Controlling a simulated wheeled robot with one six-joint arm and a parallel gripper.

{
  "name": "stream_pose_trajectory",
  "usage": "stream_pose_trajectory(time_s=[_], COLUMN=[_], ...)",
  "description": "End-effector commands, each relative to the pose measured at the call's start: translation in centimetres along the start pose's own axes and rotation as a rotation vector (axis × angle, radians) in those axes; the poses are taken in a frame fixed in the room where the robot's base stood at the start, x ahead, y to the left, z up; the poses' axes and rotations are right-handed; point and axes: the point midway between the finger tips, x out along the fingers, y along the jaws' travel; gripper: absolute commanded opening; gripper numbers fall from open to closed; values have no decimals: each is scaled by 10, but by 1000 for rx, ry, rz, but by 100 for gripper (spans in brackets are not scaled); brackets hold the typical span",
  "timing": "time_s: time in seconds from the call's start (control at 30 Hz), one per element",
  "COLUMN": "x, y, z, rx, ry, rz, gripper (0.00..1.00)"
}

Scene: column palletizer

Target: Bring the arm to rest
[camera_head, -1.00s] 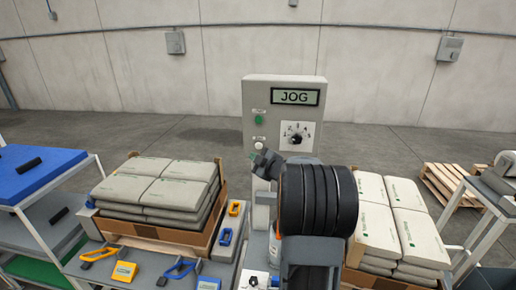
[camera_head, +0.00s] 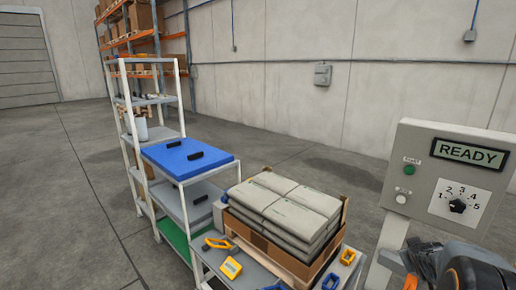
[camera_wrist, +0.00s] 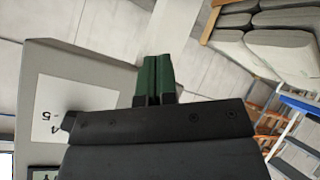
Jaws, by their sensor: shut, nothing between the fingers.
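My gripper (camera_wrist: 158,74) shows in the wrist view as two green fingers pressed together, with nothing between them. In the head view my dark arm (camera_head: 468,268) is at the lower right, in front of the lower part of the grey control panel (camera_head: 406,160), and is cut off by the frame edges. The panel's display (camera_head: 470,153) reads READY. Below it are a green button (camera_head: 409,170), a white button (camera_head: 401,198) and a black knob (camera_head: 457,206) on a numbered dial. In the wrist view part of the white dial plate (camera_wrist: 60,110) shows upside down at the left, apart from the fingers.
Grey sacks (camera_head: 290,203) lie stacked in an open carton left of the panel. Yellow and blue tools lie on a low grey bench (camera_head: 258,258). A white-framed shelf with a blue top (camera_head: 180,153) stands farther left. Open floor (camera_head: 80,215) lies beyond it.

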Motion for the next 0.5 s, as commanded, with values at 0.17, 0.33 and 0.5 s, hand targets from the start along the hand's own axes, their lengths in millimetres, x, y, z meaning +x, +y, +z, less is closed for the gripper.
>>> stream_pose_trajectory(time_s=[0.17,0.33,0.5], x=[-65,-144,-209], y=[-66,-140,-194], z=[30,48,54], rx=[170,249,233], ry=[-308,-518,-569], rz=[-106,-280,-439], gripper=[0,0,0])
